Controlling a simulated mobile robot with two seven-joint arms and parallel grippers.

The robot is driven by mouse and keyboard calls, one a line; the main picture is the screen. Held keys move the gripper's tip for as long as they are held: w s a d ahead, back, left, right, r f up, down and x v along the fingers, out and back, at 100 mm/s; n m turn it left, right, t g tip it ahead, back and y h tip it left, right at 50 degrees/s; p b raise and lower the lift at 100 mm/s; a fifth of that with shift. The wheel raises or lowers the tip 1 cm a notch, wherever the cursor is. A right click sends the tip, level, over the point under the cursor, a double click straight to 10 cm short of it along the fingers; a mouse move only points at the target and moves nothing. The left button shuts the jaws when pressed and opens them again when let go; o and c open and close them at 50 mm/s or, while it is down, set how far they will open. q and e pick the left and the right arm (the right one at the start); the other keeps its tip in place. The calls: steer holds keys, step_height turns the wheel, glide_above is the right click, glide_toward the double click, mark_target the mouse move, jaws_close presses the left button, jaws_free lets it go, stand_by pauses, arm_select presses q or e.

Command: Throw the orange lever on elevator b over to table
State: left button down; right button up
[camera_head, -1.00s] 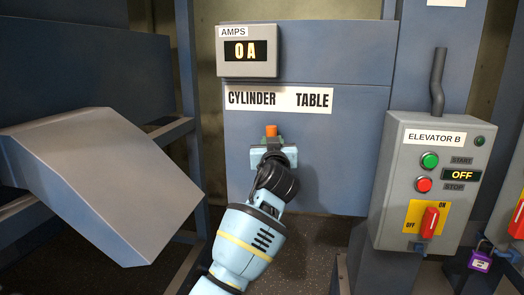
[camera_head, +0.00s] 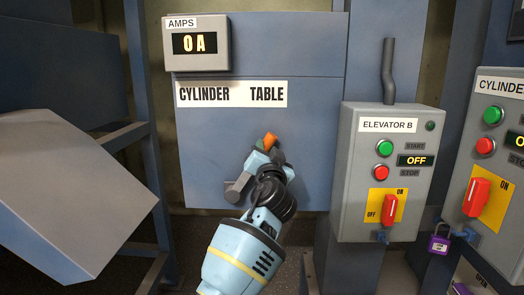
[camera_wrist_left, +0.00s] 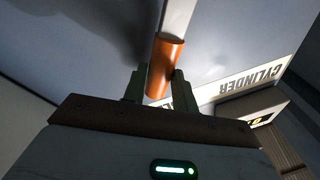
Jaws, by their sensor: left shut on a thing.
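The orange lever (camera_head: 269,141) stands out from the blue panel below the CYLINDER and TABLE labels (camera_head: 231,94). It now leans to the right, toward the TABLE side. My left gripper (camera_head: 265,152) is shut on it. In the left wrist view the orange grip (camera_wrist_left: 164,68) of the lever sits between the two fingers, with its pale shaft (camera_wrist_left: 178,18) running beyond. The gripper hides the lever's lower part in the head view. My right gripper is in neither view.
The AMPS display (camera_head: 195,43) reads 0 A. To the right are the ELEVATOR B box (camera_head: 390,215), showing OFF, and another control box (camera_head: 500,225) with a purple padlock (camera_head: 438,244). A grey sloped housing (camera_head: 75,185) stands at left.

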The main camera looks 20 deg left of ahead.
arm_select(q)
steer(key=shift+d+f, duration=0.1)
steer(key=shift+f, duration=0.05)
steer(key=c, duration=1.1)
jaws_free()
steer(key=shift+d, duration=0.1)
steer(key=v, duration=0.7)
steer(key=shift+s+d, duration=0.1)
steer(key=shift+s, duration=0.25)
steer(key=shift+f, duration=0.1)
